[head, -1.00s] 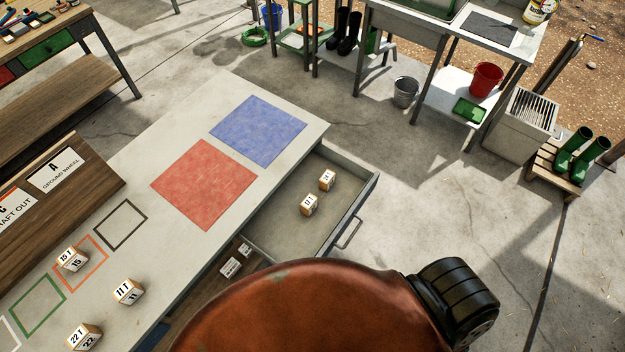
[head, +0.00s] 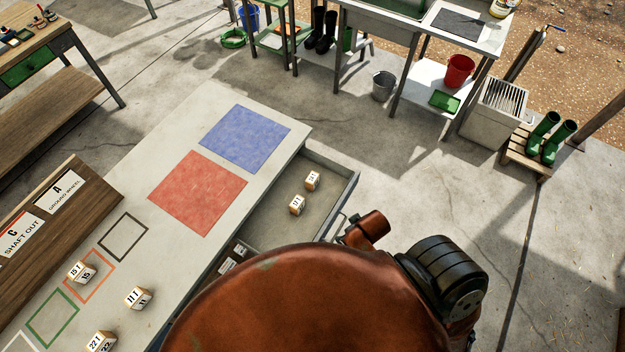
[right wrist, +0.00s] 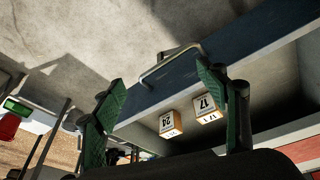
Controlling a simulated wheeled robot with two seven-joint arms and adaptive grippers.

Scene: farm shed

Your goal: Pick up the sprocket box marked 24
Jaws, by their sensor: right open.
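The box marked 24 (right wrist: 170,125) is a small white and wood-coloured cube standing in the open drawer (head: 268,222). In the head view it seems to be the farther of two drawer boxes (head: 312,180), though its number is too small to read surely. The box marked 17 (right wrist: 207,109) stands close beside it and also shows in the head view (head: 297,205). My right gripper (right wrist: 160,74) is open and empty, its green fingers wide apart near the drawer front; the boxes appear between and beyond them. My left gripper is not in view.
The drawer's front wall and handle (right wrist: 170,65) lie near the right fingers. Boxes marked 15 (head: 82,272), 11 (head: 138,298) and 22 (head: 101,343) stand on the worktop, with red (head: 198,192) and blue (head: 246,139) mats. Floor right of the drawer is clear.

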